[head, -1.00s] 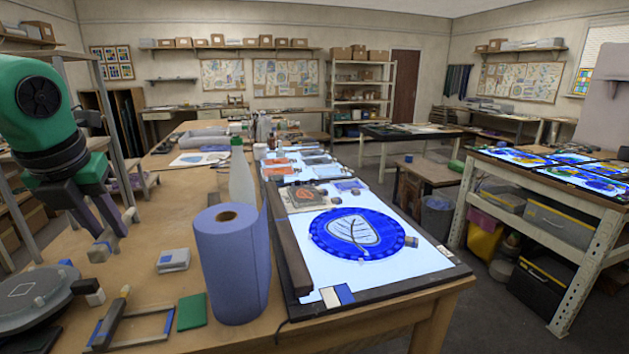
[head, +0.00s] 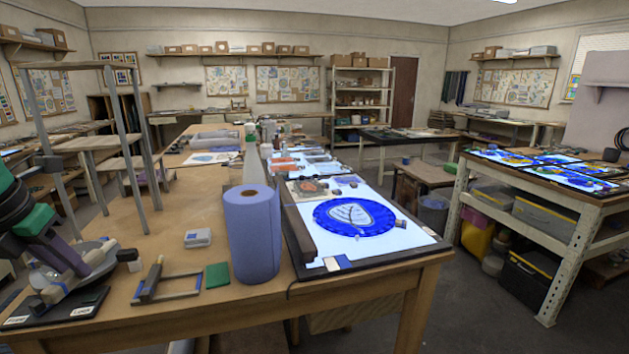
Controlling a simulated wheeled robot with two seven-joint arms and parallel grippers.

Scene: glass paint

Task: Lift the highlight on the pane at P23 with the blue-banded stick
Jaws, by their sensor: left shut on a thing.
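A round blue glass pane (head: 321,214) with a pale leaf shape and dark veins lies on the lit white panel (head: 393,241) on the wooden table. I cannot read any P23 mark. My left gripper (head: 52,292) is low at the left, over a black labelled holder (head: 58,314). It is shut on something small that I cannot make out. A blue mark shows on the holder beside the fingers; I cannot tell whether it is a stick's band. The gripper is far from the pane. My right gripper is not in view.
A blue paper roll (head: 252,235) stands between my left gripper and the pane. A dark bar (head: 297,228) runs along the panel's left edge. A frame-like tool (head: 165,288), a green pad (head: 217,275) and a grey box (head: 197,238) lie nearer. More panes (head: 550,165) lie on the right bench.

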